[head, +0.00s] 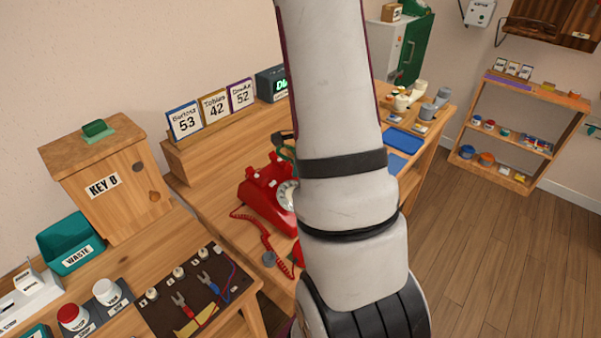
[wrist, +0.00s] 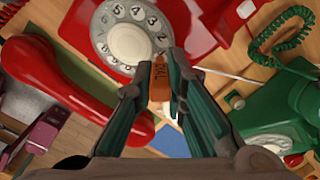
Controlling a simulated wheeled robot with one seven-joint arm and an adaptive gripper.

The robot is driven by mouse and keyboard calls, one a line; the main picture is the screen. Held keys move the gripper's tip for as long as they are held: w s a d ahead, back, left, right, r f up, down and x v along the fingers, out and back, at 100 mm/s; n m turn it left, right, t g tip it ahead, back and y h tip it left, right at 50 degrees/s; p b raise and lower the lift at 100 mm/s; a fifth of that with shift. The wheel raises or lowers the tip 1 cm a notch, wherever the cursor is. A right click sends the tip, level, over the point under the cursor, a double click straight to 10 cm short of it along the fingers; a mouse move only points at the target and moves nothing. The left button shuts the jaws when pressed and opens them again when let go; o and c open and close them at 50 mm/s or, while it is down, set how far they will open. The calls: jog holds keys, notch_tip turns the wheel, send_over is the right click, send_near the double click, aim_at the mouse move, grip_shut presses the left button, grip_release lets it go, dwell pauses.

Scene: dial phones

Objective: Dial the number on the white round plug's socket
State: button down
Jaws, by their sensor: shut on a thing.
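My gripper (wrist: 160,84) is shut on a small orange-brown stick (wrist: 161,72) marked "DIAL", held between its fingertips. The stick is just below the dial (wrist: 124,42) of the red phone (wrist: 182,22) in the wrist view; I cannot tell whether it touches. The red phone (head: 262,190) also shows in the head view, partly behind my arm.
A red handset (wrist: 75,85) lies left in the wrist view; a green phone (wrist: 285,112) is at right. Cards reading 53 (head: 186,121), 42 (head: 214,107) and 52 (head: 241,95) stand behind. A KEY B box (head: 110,195) and a WASTE bin (head: 70,240) are at left.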

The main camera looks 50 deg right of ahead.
jog(key=shift+s+f, duration=0.1)
jog(key=shift+s, duration=0.05)
jog(key=shift+s+f+b, duration=0.2)
jog(key=shift+s+b, duration=0.1)
jog(key=shift+s, duration=0.3)
jog(key=shift+s+f+b, duration=0.2)
jog(key=shift+s+b, duration=0.1)
jog(key=shift+s+a+r+p, duration=0.1)
jog(key=shift+s+r+p, duration=0.3)
jog(key=shift+r+p, duration=0.45)
dwell(0.3)
notch_tip(320, 180, up, 6)
jog(key=s+p, duration=0.2)
jog(key=p, duration=0.3)
jog(key=shift+s+r, duration=0.2)
jog(key=shift+s, duration=0.2)
dwell(0.9)
